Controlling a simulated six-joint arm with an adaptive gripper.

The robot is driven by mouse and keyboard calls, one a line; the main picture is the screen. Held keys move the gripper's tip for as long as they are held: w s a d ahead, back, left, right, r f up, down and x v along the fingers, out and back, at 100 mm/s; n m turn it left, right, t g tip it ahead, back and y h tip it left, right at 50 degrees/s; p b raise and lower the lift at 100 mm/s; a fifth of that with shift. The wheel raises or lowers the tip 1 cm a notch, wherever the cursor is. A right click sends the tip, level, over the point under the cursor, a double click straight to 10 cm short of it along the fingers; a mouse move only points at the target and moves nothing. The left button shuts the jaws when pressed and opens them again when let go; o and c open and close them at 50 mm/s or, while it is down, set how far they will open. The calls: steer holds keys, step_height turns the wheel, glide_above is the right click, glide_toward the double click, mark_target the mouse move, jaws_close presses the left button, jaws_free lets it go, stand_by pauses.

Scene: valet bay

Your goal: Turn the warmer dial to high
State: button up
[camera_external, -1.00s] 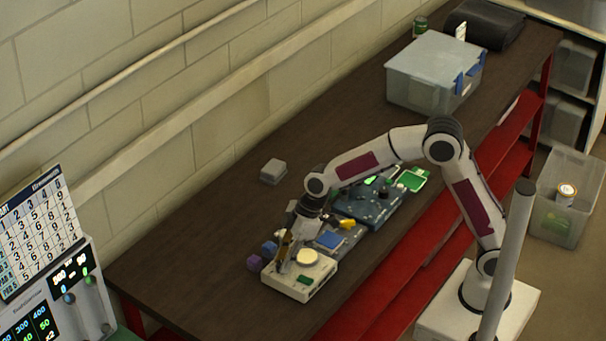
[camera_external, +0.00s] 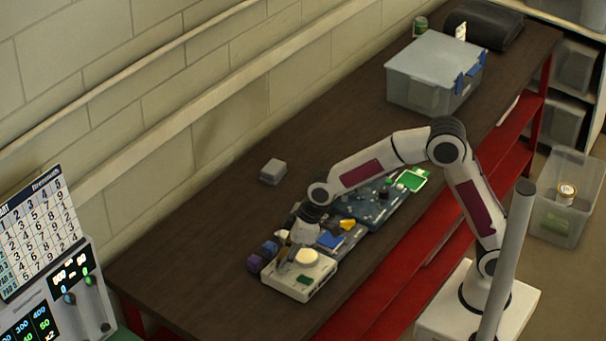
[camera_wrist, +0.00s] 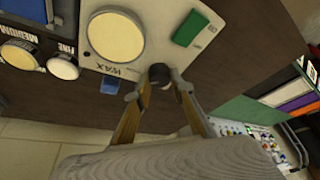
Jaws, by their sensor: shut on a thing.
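The wax warmer (camera_external: 316,279) is a pale box near the left end of the bench. It has a round cream pot (camera_external: 307,257) and a green switch (camera_external: 304,281) on top. In the wrist view the warmer (camera_wrist: 168,52) shows the word WAX beside its pot, and its green switch (camera_wrist: 190,28) is at the top. The dark round dial (camera_wrist: 158,72) is at the warmer's edge, between the fingertips of my gripper (camera_wrist: 159,88), which is shut on it. The dial's pointer and high mark cannot be made out. In the external view my gripper (camera_external: 291,258) hides the dial.
Purple and blue blocks (camera_external: 262,256) stand close beside the warmer. A blue-grey tray (camera_external: 375,211) with small items lies under my arm. A small grey box (camera_external: 273,171) stands near the wall and a big lidded bin (camera_external: 415,88) farther along. The bench's near-left end is clear.

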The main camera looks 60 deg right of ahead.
steer(key=o, duration=1.1)
steer(key=v, duration=1.2)
steer(key=s+d+r+m+t+h, duration=0.1)
steer(key=s+d+m, duration=0.7)
steer(key=s+d, duration=1.6)
steer(key=shift+s+d+r+t+h, duration=0.4)
steer(key=shift+d+t+h, duration=0.2)
steer(key=shift+d+h, duration=0.25)
